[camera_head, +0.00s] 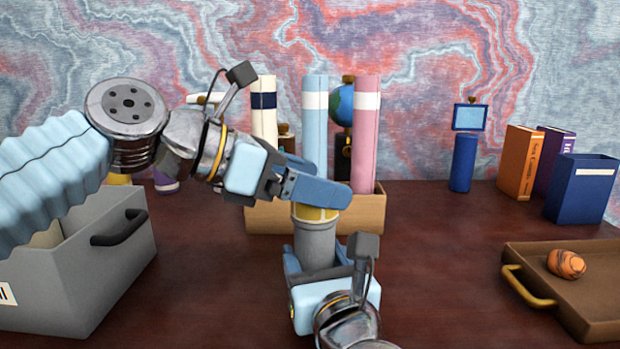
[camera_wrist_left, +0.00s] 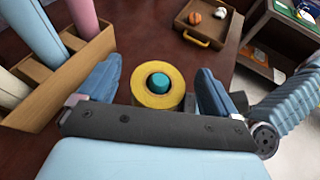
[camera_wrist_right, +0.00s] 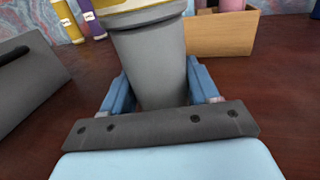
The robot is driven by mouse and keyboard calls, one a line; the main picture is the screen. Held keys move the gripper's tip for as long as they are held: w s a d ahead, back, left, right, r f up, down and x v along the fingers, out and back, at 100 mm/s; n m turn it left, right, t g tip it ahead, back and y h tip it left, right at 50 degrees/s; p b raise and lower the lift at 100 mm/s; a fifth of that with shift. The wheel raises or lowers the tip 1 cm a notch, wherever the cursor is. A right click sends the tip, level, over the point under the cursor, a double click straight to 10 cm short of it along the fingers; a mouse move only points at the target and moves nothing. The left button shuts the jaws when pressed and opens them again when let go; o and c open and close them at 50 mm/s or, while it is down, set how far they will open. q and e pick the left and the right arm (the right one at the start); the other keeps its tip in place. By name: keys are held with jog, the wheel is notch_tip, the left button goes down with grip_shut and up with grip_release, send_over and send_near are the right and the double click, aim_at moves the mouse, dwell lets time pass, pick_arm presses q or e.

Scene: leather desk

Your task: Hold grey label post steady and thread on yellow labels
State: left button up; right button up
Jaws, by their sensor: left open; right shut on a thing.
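The grey label post (camera_head: 316,246) stands upright in front of the wooden holder; it fills the middle of the right wrist view (camera_wrist_right: 152,60). My right gripper (camera_head: 318,268) is shut on its lower part. A yellow label ring (camera_head: 312,213) sits at the top of the post, and it also shows in the left wrist view (camera_wrist_left: 140,95). A teal round tip (camera_wrist_left: 158,82) shows in the ring's hole. My left gripper (camera_wrist_left: 158,78) is open, with its fingers on either side of the ring and apart from it. In the head view its fingers partly hide the ring.
The wooden holder (camera_head: 262,217) with tall rolls stands close behind the post. A grey bin (camera_head: 90,270) is at left. A brown tray (camera_head: 560,290) with an orange striped object (camera_head: 566,263) is at right. The desk between post and tray is clear.

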pick_arm(q)
jog(key=v, duration=1.2)
jog(key=shift+w, duration=0.1)
pick_arm(e)
jog(key=o, duration=1.2)
